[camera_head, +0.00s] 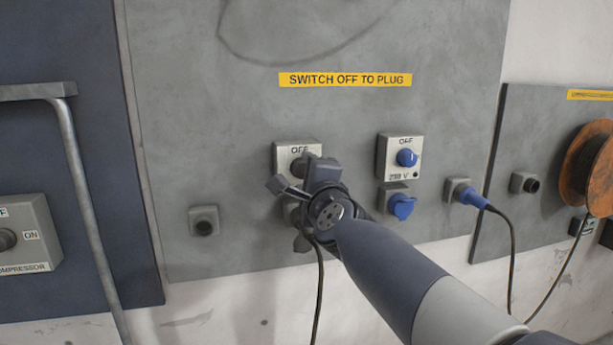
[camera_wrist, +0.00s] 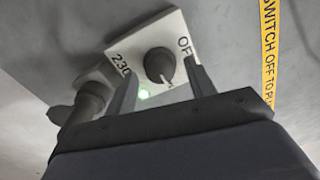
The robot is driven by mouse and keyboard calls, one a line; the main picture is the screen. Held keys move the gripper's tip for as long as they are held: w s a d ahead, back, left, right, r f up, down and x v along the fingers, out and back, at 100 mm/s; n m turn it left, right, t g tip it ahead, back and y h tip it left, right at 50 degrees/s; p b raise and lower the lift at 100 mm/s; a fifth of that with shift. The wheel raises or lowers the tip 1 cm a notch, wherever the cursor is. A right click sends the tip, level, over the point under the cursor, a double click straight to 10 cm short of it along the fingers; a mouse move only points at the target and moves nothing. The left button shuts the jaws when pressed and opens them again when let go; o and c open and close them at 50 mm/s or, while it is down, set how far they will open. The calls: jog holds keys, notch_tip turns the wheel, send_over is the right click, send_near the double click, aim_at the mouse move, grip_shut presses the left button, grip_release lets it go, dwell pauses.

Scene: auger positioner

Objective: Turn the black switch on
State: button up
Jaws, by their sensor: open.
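The black switch (camera_wrist: 159,65) is a round dark knob with a pale pointer line. In the head view my gripper (camera_head: 298,178) is in front of the same box (camera_head: 284,149) and hides much of the knob and the lower part of the box.
A dark plug (camera_wrist: 88,101) sits beside the box, its cable (camera_head: 320,295) hanging down. To the right are a box with a blue knob (camera_head: 407,157), a blue socket cover (camera_head: 402,206) and a blue plug (camera_head: 470,197). A yellow sign (camera_head: 345,80) is above.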

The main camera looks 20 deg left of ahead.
jog(key=shift+s, duration=0.1)
jog(key=v, duration=1)
jog(key=shift+s+d, duration=0.2)
jog(key=shift+s, duration=0.1)
jog(key=shift+w+a, duration=0.1)
jog(key=shift+w, duration=0.05)
jog(key=x, duration=1)
jog(key=shift+w+a, duration=0.1)
jog(key=shift+w, duration=0.15)
jog(key=shift+s, duration=0.15)
